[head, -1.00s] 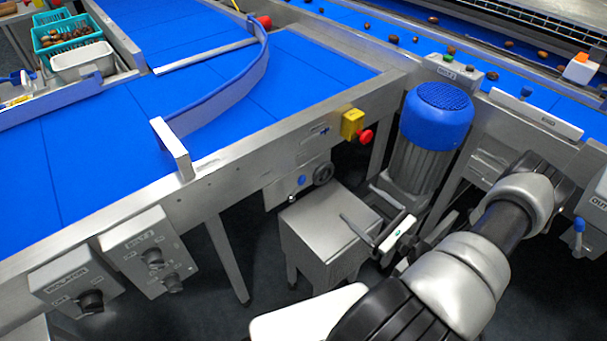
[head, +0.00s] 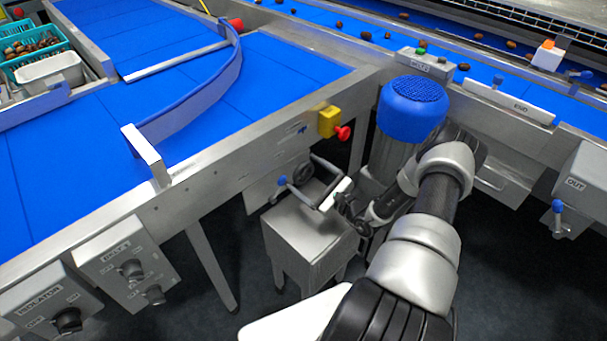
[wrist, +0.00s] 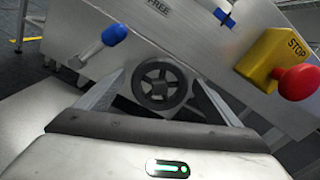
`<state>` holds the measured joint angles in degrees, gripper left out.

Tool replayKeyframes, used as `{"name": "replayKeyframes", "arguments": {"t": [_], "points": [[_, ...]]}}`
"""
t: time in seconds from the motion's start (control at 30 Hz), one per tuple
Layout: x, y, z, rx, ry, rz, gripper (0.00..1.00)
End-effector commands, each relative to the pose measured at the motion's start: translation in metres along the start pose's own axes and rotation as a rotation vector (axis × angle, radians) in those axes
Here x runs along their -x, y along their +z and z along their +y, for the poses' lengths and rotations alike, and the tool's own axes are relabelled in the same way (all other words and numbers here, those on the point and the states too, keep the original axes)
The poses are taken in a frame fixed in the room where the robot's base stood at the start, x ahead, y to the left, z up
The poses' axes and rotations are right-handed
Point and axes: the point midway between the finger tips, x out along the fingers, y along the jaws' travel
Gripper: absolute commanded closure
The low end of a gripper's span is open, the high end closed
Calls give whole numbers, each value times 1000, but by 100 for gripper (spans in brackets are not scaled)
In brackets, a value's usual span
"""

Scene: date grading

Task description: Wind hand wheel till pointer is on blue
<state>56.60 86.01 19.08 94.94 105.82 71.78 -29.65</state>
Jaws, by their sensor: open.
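The dark spoked hand wheel (head: 303,172) sits on the side plate under the near belt frame. In the wrist view the hand wheel (wrist: 160,85) shows between and beyond my fingers. My gripper (head: 301,169) is open, its two fingers pointing at the wheel; the wrist view shows my gripper (wrist: 160,78) with empty space between the fingers. I cannot tell whether the fingertips touch the rim. A blue-knobbed lever (wrist: 115,33) is left of the wheel.
A yellow stop box (head: 328,122) with a red button is right of the wheel. A grey cabinet (head: 312,238) stands below my gripper. A blue-topped motor (head: 412,108) stands close to my arm. A FREE label (wrist: 158,6) is above the wheel.

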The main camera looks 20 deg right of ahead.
Motion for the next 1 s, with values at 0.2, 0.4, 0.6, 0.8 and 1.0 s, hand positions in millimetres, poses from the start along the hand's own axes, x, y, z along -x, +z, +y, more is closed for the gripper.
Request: {"name": "replayKeyframes", "arguments": {"t": [0.2,0.4,0.6,0.8,1.0], "points": [[-11,0,0,0,-1,-1,13],[-11,0,0,-1,-1,0,13],[-11,0,0,-1,-1,0,44],[-10,0,0,-39,-1,0,54],[-11,0,0,-138,0,0,54]]}}
